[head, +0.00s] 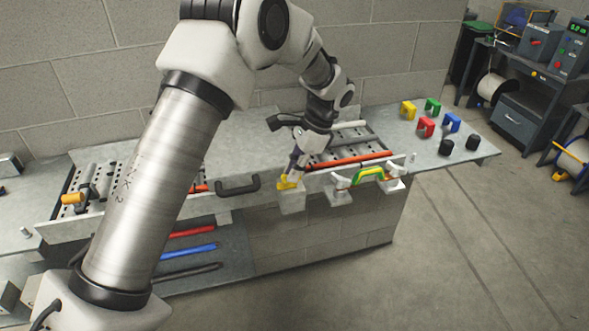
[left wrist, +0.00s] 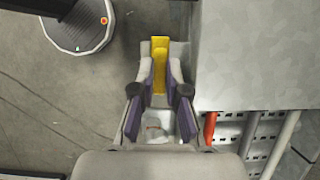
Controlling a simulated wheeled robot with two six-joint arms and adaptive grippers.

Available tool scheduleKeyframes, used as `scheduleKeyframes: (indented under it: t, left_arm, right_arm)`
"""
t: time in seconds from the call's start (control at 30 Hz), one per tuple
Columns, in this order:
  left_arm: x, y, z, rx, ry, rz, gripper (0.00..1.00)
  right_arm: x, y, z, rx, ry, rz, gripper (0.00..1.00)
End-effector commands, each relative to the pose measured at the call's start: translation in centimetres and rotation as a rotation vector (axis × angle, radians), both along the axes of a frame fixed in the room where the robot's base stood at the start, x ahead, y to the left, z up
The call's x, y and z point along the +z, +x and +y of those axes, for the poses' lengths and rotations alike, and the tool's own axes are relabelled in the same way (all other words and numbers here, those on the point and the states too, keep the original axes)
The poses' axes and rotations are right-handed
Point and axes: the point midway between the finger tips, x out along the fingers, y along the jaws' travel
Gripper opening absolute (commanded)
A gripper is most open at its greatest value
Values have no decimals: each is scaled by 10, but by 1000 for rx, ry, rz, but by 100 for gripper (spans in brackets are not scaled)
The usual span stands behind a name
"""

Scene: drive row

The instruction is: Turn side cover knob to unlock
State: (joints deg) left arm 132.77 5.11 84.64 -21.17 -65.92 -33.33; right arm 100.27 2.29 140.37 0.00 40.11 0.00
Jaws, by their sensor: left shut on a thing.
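The yellow side cover knob (head: 289,182) sits on a pale block (head: 292,201) at the front edge of the grey bench, next to the flat cover plate (head: 245,140). My left gripper (head: 293,172) reaches down to it from above and is shut on it. In the left wrist view the yellow knob (left wrist: 159,62) shows between the two fingers (left wrist: 159,92), long and narrow, pointing up the picture. The fingers hide part of the knob. My right gripper is not seen.
A black handle (head: 238,187) is on the cover's front. A red rod (head: 350,162) lies in the perforated bed. Coloured brackets (head: 426,126) and black cylinders (head: 445,147) stand at the bench's right end.

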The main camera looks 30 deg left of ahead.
Motion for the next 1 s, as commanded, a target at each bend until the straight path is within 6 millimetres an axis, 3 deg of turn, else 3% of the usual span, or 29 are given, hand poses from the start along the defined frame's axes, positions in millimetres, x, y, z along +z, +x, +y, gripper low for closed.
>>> scheduleKeyframes:
  t: [0.57, 0.6, 0.67, 1.0]
  left_arm:
    - [-2, -2, 0, 42, -1, 6, 0]
    - [-2, -2, 0, 43, -2, 7, 21]
    - [-2, -2, 0, 41, -2, 6, 39]
    - [2, 1, -1, 40, -1, 1, 39]
  right_arm:
    - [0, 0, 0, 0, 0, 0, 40]
    - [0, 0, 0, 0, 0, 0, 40]
    - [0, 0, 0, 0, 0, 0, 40]
    - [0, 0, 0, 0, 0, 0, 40]
